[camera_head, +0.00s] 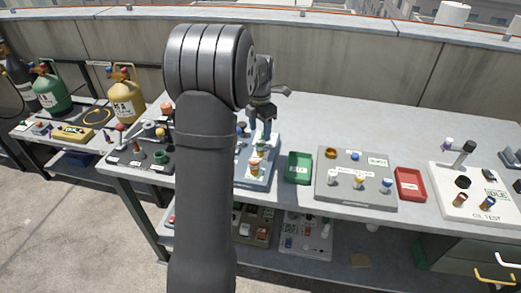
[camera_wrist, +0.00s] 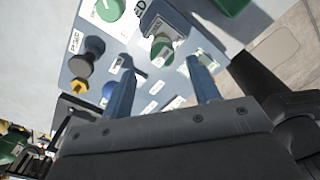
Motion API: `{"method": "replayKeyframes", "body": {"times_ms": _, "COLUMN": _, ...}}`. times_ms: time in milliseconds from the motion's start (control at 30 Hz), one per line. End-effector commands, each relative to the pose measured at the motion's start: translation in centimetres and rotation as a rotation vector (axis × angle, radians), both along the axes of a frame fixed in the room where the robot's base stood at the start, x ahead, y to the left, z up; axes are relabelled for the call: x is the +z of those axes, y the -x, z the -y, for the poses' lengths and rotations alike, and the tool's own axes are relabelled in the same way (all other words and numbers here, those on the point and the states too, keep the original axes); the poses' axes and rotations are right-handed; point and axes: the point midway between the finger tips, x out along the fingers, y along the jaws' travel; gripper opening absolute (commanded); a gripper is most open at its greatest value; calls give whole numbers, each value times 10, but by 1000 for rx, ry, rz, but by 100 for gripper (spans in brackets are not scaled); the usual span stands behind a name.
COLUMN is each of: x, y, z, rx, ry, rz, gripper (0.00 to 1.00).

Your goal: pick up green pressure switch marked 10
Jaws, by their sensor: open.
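My gripper (camera_head: 260,130) is over the blue-grey board (camera_head: 262,179) on the bench, mostly past my arm in the head view. In the wrist view my gripper (camera_wrist: 164,66) is open, with its two blue fingers apart and pointing at the board. A green round-topped switch (camera_wrist: 162,50) stands between and just beyond the fingertips. A second green piece (camera_wrist: 108,9) with a pale face is at the top edge. I cannot read a clear 10 on either, so I cannot tell which is marked 10. Contact with the fingers cannot be made out.
A dark round knob (camera_wrist: 88,50) and a yellow piece (camera_wrist: 79,86) are left of the fingers. A green tray (camera_head: 299,168) is right of the board, then a grey labelled panel (camera_head: 335,197) and a red tray (camera_head: 410,184). The bench behind them is clear.

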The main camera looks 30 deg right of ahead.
Motion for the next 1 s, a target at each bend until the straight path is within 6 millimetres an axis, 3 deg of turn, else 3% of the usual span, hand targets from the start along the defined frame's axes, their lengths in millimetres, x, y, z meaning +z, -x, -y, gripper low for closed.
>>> {"method": "replayKeyframes", "body": {"times_ms": 233, "x": -18, "y": 1, "z": 0, "rx": 0, "ry": -1, "rz": -1, "gripper": 56}}
{"method": "replayKeyframes", "body": {"times_ms": 500, "x": -57, "y": 3, "z": 1, "rx": 0, "ry": -1, "rz": 0, "gripper": 56}}
{"method": "replayKeyframes", "body": {"times_ms": 800, "x": -63, "y": 3, "z": 1, "rx": 0, "ry": 1, "rz": 1, "gripper": 56}}
{"method": "replayKeyframes", "body": {"times_ms": 867, "x": -63, "y": 3, "z": 1, "rx": 0, "ry": 1, "rz": 2, "gripper": 48}}
{"method": "replayKeyframes", "body": {"times_ms": 1000, "x": -63, "y": 3, "z": 1, "rx": 0, "ry": 1, "rz": 1, "gripper": 20}}
